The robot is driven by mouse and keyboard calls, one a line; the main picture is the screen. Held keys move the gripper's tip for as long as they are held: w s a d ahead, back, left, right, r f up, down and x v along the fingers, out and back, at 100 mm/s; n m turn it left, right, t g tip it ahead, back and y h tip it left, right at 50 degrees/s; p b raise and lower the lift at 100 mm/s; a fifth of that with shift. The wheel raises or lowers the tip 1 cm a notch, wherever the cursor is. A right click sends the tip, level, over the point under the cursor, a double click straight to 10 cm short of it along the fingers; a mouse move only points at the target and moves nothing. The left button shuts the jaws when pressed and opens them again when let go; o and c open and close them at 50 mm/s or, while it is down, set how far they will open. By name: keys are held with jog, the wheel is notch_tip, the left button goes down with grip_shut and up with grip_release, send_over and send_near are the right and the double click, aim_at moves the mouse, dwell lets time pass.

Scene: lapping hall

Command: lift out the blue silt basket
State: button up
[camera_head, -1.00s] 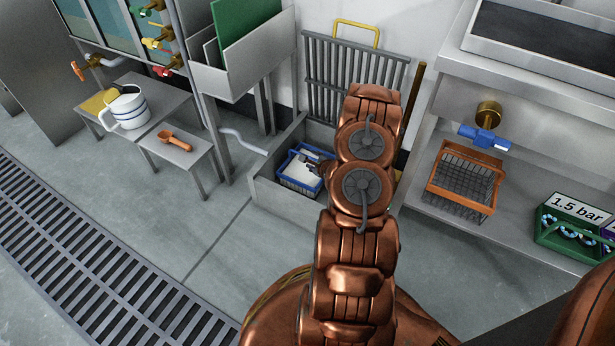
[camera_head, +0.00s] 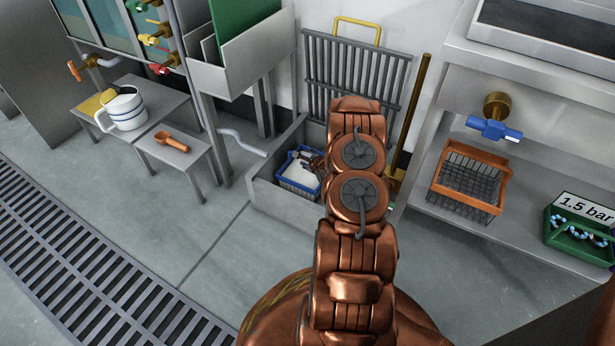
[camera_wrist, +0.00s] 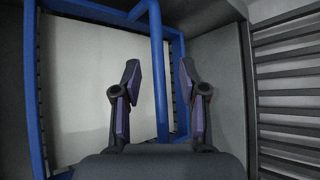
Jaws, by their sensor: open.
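The blue silt basket (camera_head: 297,188) sits in a grey open-topped sump box (camera_head: 268,196), with pale silt (camera_head: 301,174) inside. My gripper (camera_head: 314,164) is at the basket's top right side, partly hidden by my arm. In the wrist view, my gripper (camera_wrist: 160,68) is open, with one dark finger on each side of the basket's blue handle bar (camera_wrist: 157,45). There is a gap on both sides of the bar, and neither finger visibly touches it. The blue basket rim (camera_wrist: 34,90) and pale silt (camera_wrist: 85,75) lie beyond the fingers.
A grey grate (camera_head: 350,70) with a yellow handle leans on the wall behind the sump. A brown pole (camera_head: 415,110) stands to its right. An orange wire basket (camera_head: 470,180) sits on the right shelf. A pipe (camera_head: 240,141) ends near the sump's left wall.

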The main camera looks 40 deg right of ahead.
grip_shut()
dwell(0.8)
